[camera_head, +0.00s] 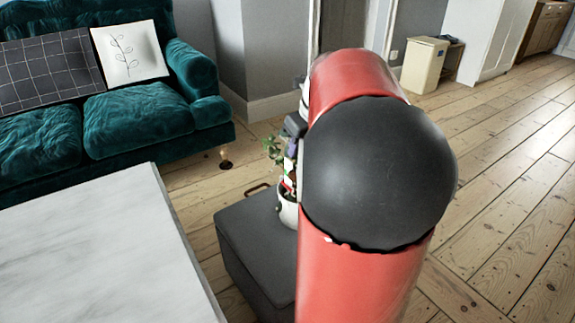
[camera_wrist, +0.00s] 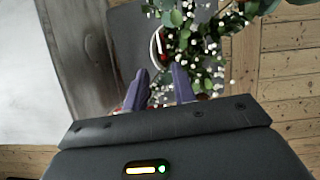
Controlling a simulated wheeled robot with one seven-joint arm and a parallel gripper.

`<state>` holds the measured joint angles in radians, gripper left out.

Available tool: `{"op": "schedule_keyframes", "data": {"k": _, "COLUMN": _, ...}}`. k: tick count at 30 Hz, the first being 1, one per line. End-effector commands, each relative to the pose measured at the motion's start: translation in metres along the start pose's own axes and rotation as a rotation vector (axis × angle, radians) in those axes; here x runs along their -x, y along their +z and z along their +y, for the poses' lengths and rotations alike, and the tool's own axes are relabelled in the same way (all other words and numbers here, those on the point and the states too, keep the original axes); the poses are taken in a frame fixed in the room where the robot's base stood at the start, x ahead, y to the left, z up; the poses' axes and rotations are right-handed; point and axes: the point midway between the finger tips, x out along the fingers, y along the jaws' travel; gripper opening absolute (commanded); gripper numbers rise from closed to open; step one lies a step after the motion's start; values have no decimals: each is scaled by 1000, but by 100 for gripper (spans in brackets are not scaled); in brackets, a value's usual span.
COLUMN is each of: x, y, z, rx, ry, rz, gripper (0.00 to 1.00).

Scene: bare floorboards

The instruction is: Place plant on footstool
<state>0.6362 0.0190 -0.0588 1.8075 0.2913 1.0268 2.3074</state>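The dark grey footstool (camera_head: 252,255) stands in the lower middle of the head view, with a brown handle at its far edge. The plant, in a white pot (camera_head: 287,213), appears upright on the footstool's top, partly hidden by my arm. Its green leaves (camera_head: 274,149) show above the pot. In the wrist view its leaves and small white flowers (camera_wrist: 195,45) spread beyond and right of my fingers, over the grey footstool top (camera_wrist: 128,30). My gripper (camera_wrist: 159,80) has its two purple fingers apart, close to the plant. Contact with the pot cannot be told.
A white marble-like table (camera_head: 90,250) stands close at the left. A teal sofa (camera_head: 130,115) with cushions is behind it. A beige bin (camera_head: 423,65) stands far back. Bare floorboards (camera_head: 500,170) lie open at the right. My arm blocks much of the middle.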

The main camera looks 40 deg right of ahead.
Motion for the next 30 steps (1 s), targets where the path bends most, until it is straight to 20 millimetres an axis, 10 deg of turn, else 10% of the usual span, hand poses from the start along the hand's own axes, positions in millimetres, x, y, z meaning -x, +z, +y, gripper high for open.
{"op": "schedule_keyframes", "data": {"k": 5, "x": 10, "y": -3, "z": 41, "rx": 309, "ry": 0, "rz": -4, "gripper": 26}}
{"op": "schedule_keyframes", "data": {"k": 18, "x": 33, "y": -73, "z": 189, "rx": 1856, "ry": -40, "rz": -19, "gripper": 26}}
{"op": "schedule_keyframes", "data": {"k": 30, "x": 28, "y": -150, "z": 249, "rx": 2985, "ry": -141, "rz": -7, "gripper": 26}}
